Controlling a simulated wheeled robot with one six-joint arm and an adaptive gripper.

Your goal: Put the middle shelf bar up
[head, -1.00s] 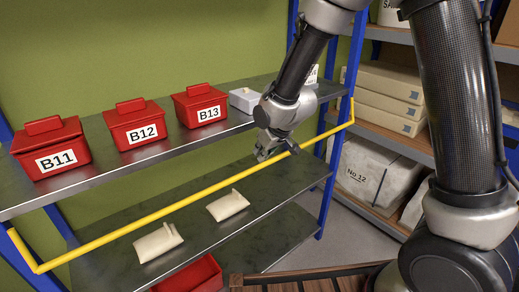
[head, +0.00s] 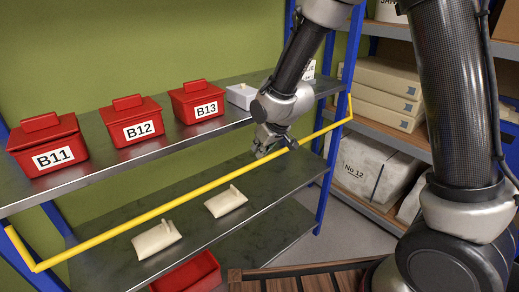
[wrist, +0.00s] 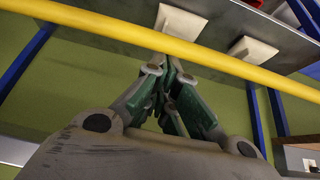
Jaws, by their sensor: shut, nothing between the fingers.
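The yellow middle shelf bar (head: 150,214) runs along the front of the middle shelf (head: 110,225), between it and the top shelf. Its short bent ends meet the blue uprights at left and right. My gripper (head: 262,153) is shut and empty, close to the bar right of its middle. In the wrist view the shut fingertips (wrist: 168,66) lie right beside the bar (wrist: 235,65), which crosses the whole picture. I cannot tell whether they touch it.
Red boxes B11 (head: 47,146), B12 (head: 131,122) and B13 (head: 196,102) stand on the top shelf (head: 165,142). Two pale pouches (head: 157,238) (head: 226,202) lie on the middle shelf. A red bin (head: 190,275) sits below. Another rack with boxes (head: 380,90) stands at right.

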